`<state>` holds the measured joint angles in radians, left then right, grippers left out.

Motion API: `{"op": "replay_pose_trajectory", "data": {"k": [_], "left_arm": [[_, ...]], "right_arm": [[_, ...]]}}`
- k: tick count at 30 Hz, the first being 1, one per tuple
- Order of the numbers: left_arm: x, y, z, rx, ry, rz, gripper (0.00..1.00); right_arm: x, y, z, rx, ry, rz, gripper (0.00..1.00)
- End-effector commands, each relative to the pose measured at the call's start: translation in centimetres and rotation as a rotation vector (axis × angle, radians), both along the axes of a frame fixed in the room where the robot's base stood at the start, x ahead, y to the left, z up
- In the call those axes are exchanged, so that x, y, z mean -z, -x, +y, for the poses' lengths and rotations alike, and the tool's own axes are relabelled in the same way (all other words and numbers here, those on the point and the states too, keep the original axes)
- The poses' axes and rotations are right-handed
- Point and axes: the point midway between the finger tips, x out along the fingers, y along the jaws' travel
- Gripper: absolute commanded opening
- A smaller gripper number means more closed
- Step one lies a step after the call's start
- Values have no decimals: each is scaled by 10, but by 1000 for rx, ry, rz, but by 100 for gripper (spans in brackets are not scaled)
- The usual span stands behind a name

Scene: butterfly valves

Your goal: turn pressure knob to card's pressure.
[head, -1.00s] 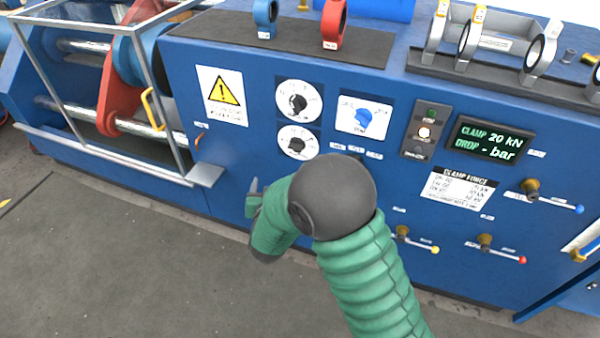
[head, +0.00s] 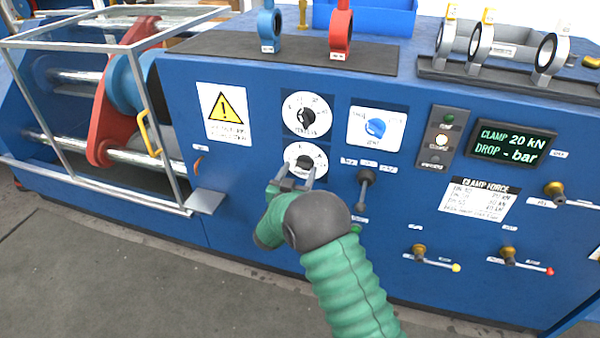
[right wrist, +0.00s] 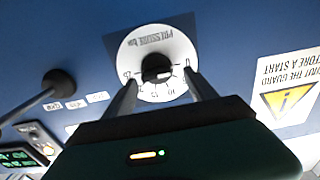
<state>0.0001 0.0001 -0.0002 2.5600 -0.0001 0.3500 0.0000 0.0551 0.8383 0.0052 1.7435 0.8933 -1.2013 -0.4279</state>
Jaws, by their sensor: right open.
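The pressure knob (right wrist: 157,70) is a black knob on a white dial (right wrist: 160,48) lettered "PRESSURE bar", upside down in the right wrist view. In the head view it is the lower white dial (head: 306,154), partly hidden by my right gripper (head: 296,178). The right gripper is open and empty; its fingers (right wrist: 160,86) point at the dial, one on each side of the knob. Contact cannot be told. A white card (head: 478,199) headed "CLAMP FORCE" hangs right of the dials; its rows are too small to read surely. My left gripper is not in view.
Above is a second white dial (head: 307,114); beside it, a blue knob (head: 376,127). A black lever (head: 365,186) stands close right of the gripper. A display (head: 512,146) reads "CLAMP 20 kN, DROP - bar". A warning sign (head: 223,113) is at left.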

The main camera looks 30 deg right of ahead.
Motion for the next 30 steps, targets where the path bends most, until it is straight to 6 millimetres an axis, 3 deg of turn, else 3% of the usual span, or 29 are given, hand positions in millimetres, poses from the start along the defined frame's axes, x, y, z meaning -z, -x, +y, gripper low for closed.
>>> {"op": "replay_pose_trajectory", "data": {"k": [4, 12, 26, 30], "left_arm": [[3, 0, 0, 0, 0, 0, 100], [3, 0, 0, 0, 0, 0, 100], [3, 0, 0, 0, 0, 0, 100], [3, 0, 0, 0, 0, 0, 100]], "right_arm": [[1, -9, -11, 0, 1, 1, 65], [0, -10, -12, -1, 1, 1, 64], [0, -10, -11, -2, -1, 1, 4], [0, -10, -11, -2, -3, -2, 3]]}}
